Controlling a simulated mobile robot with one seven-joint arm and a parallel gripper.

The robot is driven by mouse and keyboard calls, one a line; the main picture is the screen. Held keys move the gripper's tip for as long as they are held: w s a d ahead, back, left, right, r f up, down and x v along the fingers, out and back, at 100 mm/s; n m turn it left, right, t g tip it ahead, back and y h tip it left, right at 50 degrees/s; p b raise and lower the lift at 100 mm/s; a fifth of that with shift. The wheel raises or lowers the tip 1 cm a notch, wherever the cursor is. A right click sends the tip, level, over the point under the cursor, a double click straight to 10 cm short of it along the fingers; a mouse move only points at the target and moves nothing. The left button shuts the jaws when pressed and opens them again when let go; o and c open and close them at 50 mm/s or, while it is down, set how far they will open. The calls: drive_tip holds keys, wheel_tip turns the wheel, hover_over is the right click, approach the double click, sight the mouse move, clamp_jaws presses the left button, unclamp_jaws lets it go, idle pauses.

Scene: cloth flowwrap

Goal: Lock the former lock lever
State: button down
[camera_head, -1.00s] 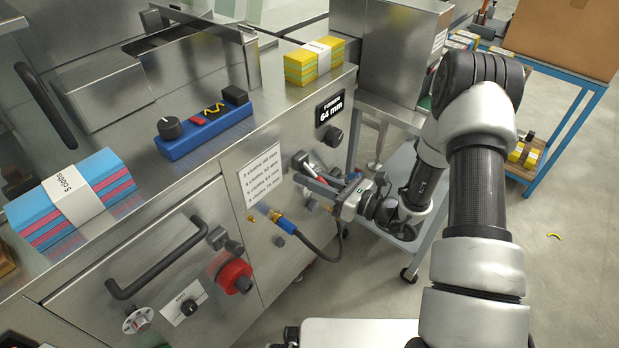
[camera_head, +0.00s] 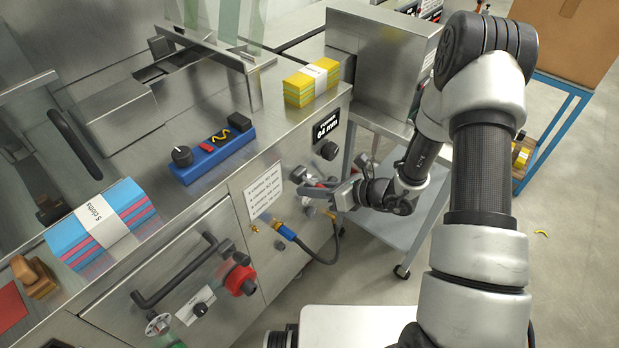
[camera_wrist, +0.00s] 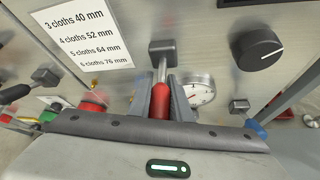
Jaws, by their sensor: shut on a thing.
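The former lock lever (camera_wrist: 160,104) has a red grip on a metal rod, which joins a dark square block (camera_wrist: 162,47) on the steel machine front. In the wrist view the red grip lies between the two fingers of my gripper (camera_wrist: 163,98), which is shut on it. The lever points from the block toward my gripper. In the head view my gripper (camera_head: 312,190) is at the machine's front panel, below the dial, and mostly covers the lever.
A black dial (camera_wrist: 257,48) is to the right of the lever, and a round gauge (camera_wrist: 198,90) is close beside the right finger. A cloth-count label (camera_wrist: 82,38) is at left. A hose (camera_head: 313,253) hangs below my gripper. A grey cart (camera_head: 425,215) stands at right.

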wheel_tip(320, 180, up, 3)
drive_tip(key=g+h+p, duration=0.1)
drive_tip(key=h+p, duration=0.1)
drive_tip(key=p, duration=0.2)
drive_tip(key=g+h+p, duration=0.2)
drive_tip(key=p, duration=0.2)
drive_tip(key=shift+s+d+f, duration=0.1)
drive_tip(key=shift+d+f, duration=0.05)
drive_tip(key=h+p, duration=0.1)
drive_tip(key=p, duration=0.2)
drive_tip(key=shift+m+g, duration=0.3)
drive_tip(key=shift+p, duration=0.35)
drive_tip(key=shift+f+h, duration=0.15)
drive_tip(key=shift+h, duration=0.15)
drive_tip(key=c, duration=1.6)
unclamp_jaws()
drive_tip(key=p+v, duration=0.1)
drive_tip(key=v, duration=0.7)
drive_tip(key=p+v, duration=0.1)
drive_tip(key=v, duration=0.8)
drive_tip(key=shift+d+r, duration=0.2)
